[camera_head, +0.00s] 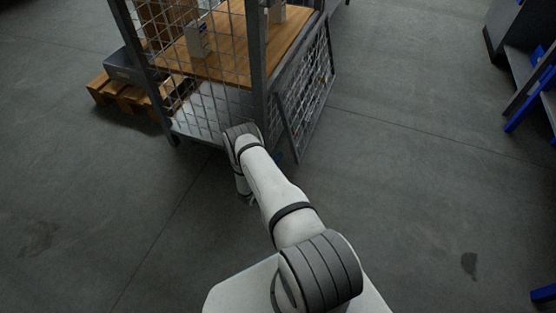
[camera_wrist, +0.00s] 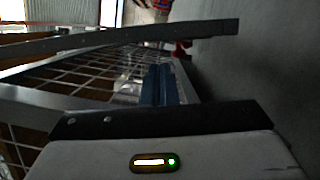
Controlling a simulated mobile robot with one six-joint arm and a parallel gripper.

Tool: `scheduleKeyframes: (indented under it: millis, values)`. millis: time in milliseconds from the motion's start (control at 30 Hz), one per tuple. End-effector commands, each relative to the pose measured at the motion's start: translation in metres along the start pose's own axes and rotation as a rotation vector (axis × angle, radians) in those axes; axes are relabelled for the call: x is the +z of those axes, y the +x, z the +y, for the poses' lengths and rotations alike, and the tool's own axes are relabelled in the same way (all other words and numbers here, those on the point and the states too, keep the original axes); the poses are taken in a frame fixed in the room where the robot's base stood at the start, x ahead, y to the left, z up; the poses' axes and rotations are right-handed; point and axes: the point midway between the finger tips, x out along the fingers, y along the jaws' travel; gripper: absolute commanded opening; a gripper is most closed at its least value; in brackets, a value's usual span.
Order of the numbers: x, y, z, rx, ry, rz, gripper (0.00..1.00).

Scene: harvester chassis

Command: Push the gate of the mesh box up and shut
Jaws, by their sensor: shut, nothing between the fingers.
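The mesh box (camera_head: 257,60) stands at the top centre of the head view, with a grey frame and wire mesh sides. Its gate (camera_head: 308,88) is a framed mesh panel on the right side, slanting outward from the box and not flush with it. In the wrist view a dark frame bar (camera_wrist: 120,42) crosses above wire mesh (camera_wrist: 85,72). My gripper (camera_wrist: 160,85) shows blue fingers, shut and empty, just below that bar; I cannot tell whether they touch it. In the head view my arm hides most of the gripper, beside the box's near corner.
Inside the box is a wooden shelf (camera_head: 240,48) with small items on it. A wooden pallet (camera_head: 120,97) with a grey case (camera_head: 124,66) stands left of the box. Blue-and-grey racking (camera_head: 530,85) is at the far right. The floor right of the gate is clear.

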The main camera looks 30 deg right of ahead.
Motion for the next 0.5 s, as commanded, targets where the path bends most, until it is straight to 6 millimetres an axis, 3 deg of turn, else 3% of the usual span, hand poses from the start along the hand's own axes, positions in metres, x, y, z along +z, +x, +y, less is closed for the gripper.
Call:
scheduleKeyframes:
  millis: [200, 500]
  values:
    - [0.0, 0.039, -0.002, 0.0, 0.001, -0.003, 0.0]
    - [0.0, 0.061, 0.0, 0.0, -0.001, 0.0, 0.0]
